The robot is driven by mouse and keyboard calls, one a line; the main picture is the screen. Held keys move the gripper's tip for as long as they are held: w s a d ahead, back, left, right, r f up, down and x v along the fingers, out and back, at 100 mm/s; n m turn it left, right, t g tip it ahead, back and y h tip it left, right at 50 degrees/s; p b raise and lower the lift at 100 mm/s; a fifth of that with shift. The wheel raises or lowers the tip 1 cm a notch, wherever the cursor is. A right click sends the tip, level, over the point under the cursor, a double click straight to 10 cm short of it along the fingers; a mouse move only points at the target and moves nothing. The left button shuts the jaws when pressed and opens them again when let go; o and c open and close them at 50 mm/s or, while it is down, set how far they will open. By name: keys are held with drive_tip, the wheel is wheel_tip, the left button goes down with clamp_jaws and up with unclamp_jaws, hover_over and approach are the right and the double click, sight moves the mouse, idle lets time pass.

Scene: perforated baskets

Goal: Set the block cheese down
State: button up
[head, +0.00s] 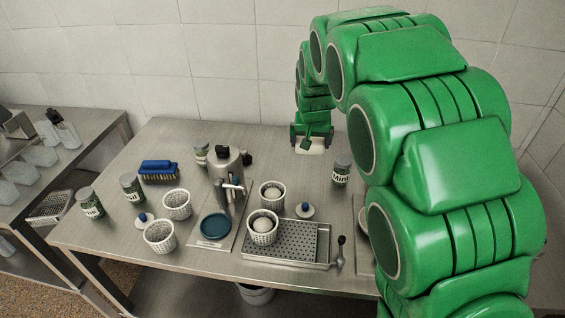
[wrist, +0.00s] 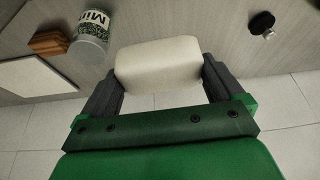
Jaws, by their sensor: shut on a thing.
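The block cheese is a pale cream block with rounded edges (wrist: 158,66). My gripper (wrist: 160,80) is shut on it, with one dark finger at each side. In the head view my gripper (head: 312,137) is at the back of the steel table, near the tiled wall, with the cheese (head: 310,149) showing pale below it. I cannot tell whether the underside of the cheese touches the table.
A mint jar (head: 341,170) stands right of the cheese; it also shows in the wrist view (wrist: 92,30). A metal pot (head: 226,162), white perforated baskets (head: 159,236) and a perforated tray (head: 323,241) stand nearer. The table (head: 285,155) is bare just left of the gripper.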

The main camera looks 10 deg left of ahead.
drive_tip(key=s+a, duration=0.5)
drive_tip(key=a, duration=0.1)
drive_tip(key=shift+m, duration=0.3)
drive_tip(key=shift+w+a+f, duration=0.75)
drive_tip(key=shift+w+f, duration=0.8)
drive_tip(key=shift+w, duration=0.45)
drive_tip(key=shift+w+a+f, duration=0.8)
drive_tip(key=shift+w+f, duration=0.75)
drive_tip(key=shift+w, duration=0.5)
drive_tip(key=shift+w+a+f, duration=0.75)
drive_tip(key=shift+w+f, duration=0.8)
drive_tip(key=shift+w, duration=0.45)
drive_tip(key=shift+w+f, duration=0.2)
drive_tip(key=shift+f, duration=1.65)
drive_tip(key=o, duration=0.8)
drive_tip(key=shift+f, duration=0.1)
